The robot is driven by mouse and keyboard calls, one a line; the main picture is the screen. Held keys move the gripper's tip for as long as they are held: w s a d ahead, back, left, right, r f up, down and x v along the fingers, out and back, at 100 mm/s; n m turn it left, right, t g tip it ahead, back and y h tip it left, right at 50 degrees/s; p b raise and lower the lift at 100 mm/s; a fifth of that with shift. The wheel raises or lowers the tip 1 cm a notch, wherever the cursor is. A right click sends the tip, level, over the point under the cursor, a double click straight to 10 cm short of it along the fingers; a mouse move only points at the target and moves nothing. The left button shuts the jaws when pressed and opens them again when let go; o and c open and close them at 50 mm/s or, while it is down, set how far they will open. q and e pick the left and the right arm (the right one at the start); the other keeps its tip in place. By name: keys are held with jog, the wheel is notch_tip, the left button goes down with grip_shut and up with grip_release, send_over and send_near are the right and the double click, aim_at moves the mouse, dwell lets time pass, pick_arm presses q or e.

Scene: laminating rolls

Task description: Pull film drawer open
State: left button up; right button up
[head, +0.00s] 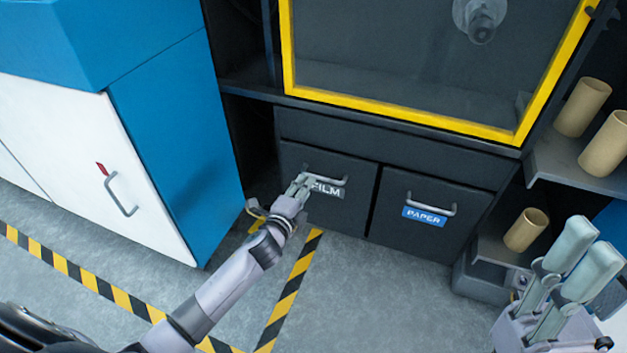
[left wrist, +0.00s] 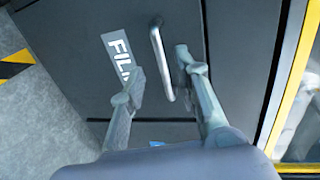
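The dark film drawer (head: 309,203) is closed, flush with the cabinet front. It carries a grey FILM label (head: 329,190) and a silver bar handle (head: 340,182). In the left wrist view the handle (left wrist: 160,58) runs between the two fingers of my left gripper (left wrist: 160,73). The fingers are apart, one on each side of the handle, and I see no grip on it. In the head view my left gripper (head: 300,184) is at the handle's left end and hides part of it. My right gripper (head: 582,260) is far to the lower right, away from the drawer and empty.
The paper drawer (head: 400,232) with its blue label is closed on the right. A yellow-framed window (head: 400,113) is above. Cardboard rolls (head: 526,230) stand on shelves at right. A blue and white cabinet (head: 178,130) stands left. The striped floor in front is clear.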

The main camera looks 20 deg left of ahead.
aim_at(313, 176)
pick_arm(q)
jog(key=shift+b+x, duration=1.2)
jog(key=shift+x, duration=2.65)
jog(key=shift+c, duration=0.2)
grip_shut()
